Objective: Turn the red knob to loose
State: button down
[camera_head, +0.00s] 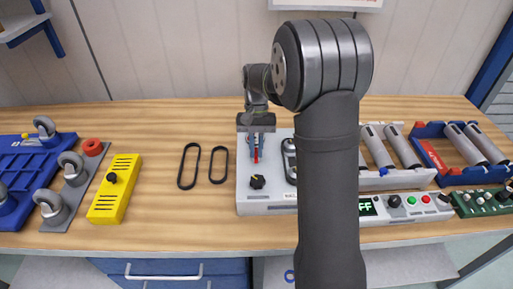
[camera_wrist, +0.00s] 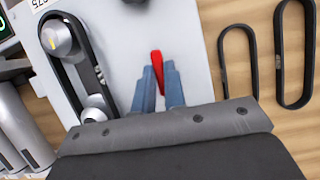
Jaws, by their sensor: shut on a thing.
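The red knob (camera_head: 256,159) is a narrow red handle on the light grey machine base (camera_head: 278,206). In the wrist view the red knob (camera_wrist: 156,57) shows as a slim bar, slightly tilted, with its lower part between the fingers. My gripper (camera_head: 256,149) reaches down over it from behind, and its blue-grey fingers (camera_wrist: 161,80) are shut on the knob. The fingers hide part of the knob. I cannot read any tight or loose marking beside it.
A black dial (camera_head: 257,182) sits just in front of the red knob. A belt on pulleys (camera_wrist: 75,60) lies close beside my fingers. Two loose black belts (camera_head: 189,166) lie on the wooden bench, left of the base. A yellow box (camera_head: 116,190) stands further left.

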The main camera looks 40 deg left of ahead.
jog(key=shift+n, duration=0.4)
jog(key=c, duration=1.5)
grip_release()
jog(key=v, duration=1.7)
jog(key=shift+a+r, duration=0.2)
jog(key=shift+a, duration=0.05)
jog(key=shift+f, duration=0.1)
jog(key=x, duration=1.7)
jog(key=shift+d+f, duration=0.1)
jog(key=shift+d, duration=0.15)
